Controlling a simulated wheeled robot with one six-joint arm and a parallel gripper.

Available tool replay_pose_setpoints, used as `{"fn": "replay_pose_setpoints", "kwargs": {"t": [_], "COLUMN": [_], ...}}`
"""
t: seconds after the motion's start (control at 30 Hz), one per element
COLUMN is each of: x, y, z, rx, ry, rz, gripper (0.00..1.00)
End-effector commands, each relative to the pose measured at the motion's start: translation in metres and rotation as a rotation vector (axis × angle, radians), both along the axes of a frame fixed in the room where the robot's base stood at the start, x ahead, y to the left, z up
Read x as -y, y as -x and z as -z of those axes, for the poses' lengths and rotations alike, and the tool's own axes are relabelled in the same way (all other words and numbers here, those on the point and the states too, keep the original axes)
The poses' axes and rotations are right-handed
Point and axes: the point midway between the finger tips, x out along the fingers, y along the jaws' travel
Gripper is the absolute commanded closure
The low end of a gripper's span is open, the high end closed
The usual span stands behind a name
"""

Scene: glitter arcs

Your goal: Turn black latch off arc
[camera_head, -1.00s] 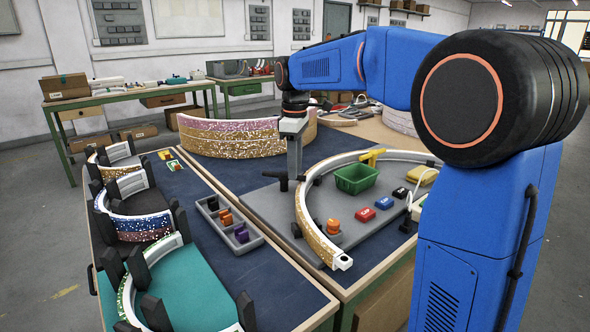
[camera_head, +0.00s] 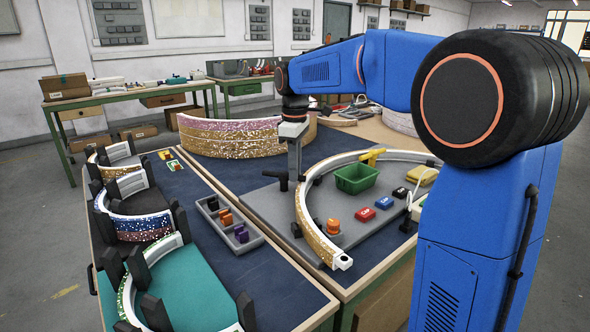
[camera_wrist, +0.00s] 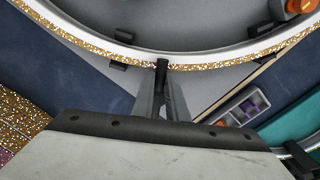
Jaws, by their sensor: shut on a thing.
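The glitter arc (camera_head: 318,237), a curved white-rimmed strip with gold glitter on its outer face, stands on a grey board. It also shows in the wrist view (camera_wrist: 215,64), curving across the top. The black latch (camera_wrist: 161,72) sits at the arc's outer edge, between my fingertips, its end close to the white rim. My gripper (camera_wrist: 163,92) is shut on this latch. In the head view my gripper (camera_head: 294,174) points down at the arc's far left side. Black pieces show beside it there, but the fingertips are partly hidden.
A green bin (camera_head: 356,179), a yellow clamp (camera_head: 372,156), an orange knob (camera_head: 333,226) and red and blue blocks lie inside the arc. Another black clamp (camera_head: 297,230) sits at the arc's outer left. A grey tray (camera_head: 229,223) stands left on blue matting. Further arcs stand at far left.

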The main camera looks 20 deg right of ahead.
Motion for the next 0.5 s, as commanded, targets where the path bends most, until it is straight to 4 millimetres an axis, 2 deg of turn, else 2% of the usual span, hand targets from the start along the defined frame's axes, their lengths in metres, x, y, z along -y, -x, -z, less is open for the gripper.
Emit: {"fn": "replay_pose_setpoints", "kwargs": {"t": [0.27,0.5], "x": [-0.0037,-0.0097], "y": [0.0044,0.0093], "z": [-0.0002,-0.0007], "rx": [0.001,0.001], "ry": [0.001,0.000], "rz": [0.162,0.382], "gripper": [1.00,1.00]}}
